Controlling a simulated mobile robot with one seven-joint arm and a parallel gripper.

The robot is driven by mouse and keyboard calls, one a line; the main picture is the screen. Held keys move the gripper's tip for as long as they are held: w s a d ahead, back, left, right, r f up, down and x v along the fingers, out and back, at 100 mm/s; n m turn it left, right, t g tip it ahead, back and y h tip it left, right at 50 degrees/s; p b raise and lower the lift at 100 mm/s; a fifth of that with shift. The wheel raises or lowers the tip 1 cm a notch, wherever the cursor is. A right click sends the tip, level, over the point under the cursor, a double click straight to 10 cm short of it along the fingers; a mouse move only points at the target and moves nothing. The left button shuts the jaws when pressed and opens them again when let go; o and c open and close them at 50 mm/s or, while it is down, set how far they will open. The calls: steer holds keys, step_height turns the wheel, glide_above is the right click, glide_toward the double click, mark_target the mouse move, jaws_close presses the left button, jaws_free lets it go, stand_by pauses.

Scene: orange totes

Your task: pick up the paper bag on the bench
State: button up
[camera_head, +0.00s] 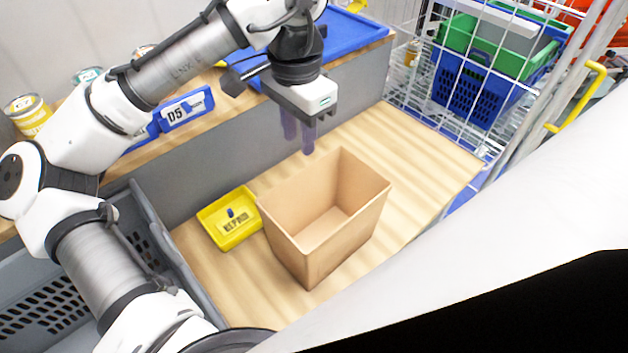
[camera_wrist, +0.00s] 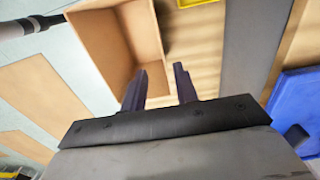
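The paper bag (camera_head: 318,240) is a tan, open-topped, box-shaped bag standing upright on the wooden bench (camera_head: 432,165). Its inside looks empty. It also shows at the top of the wrist view (camera_wrist: 103,45). My gripper (camera_head: 299,148) is above and just behind the bag in the head view, fingers pointing down. In the wrist view the two dark fingers (camera_wrist: 159,85) stand apart with nothing between them. The fingers appear clear of the bag, near its rim.
A yellow tray (camera_head: 232,218) with a label sits left of the bag. A grey crate (camera_head: 150,235) is at the left. A grey upright panel (camera_head: 215,155) runs behind the bench. A white wire rack (camera_head: 440,100) stands at the right. The bench right of the bag is clear.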

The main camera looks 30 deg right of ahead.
steer(key=shift+w+d+f+p, duration=0.1)
steer(key=shift+f+p, duration=0.15)
steer(key=shift+f, duration=2.9)
steer(key=shift+d+f+p, duration=0.1)
steer(key=shift+f+p, duration=0.15)
steer(key=shift+f, duration=2.9)
jaws_close()
